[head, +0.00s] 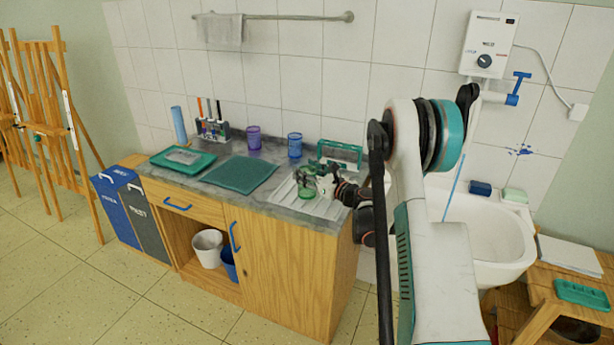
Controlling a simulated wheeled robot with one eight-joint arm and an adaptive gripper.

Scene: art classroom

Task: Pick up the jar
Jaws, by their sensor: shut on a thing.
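A green glass jar (307,188) is on the white draining tray at the right end of the counter. My gripper (318,182) is at the jar, reaching in from the right, and is shut on it. The fingers cover part of the jar's right side. I cannot tell whether the jar's base touches the tray or is just above it.
The white draining tray (284,194) lies by a teal rack (339,153). A purple cup (254,137), a blue cup (295,145), a teal mat (240,174) and a green tray (166,160) share the counter (213,178). A sink (490,235) is at the right.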

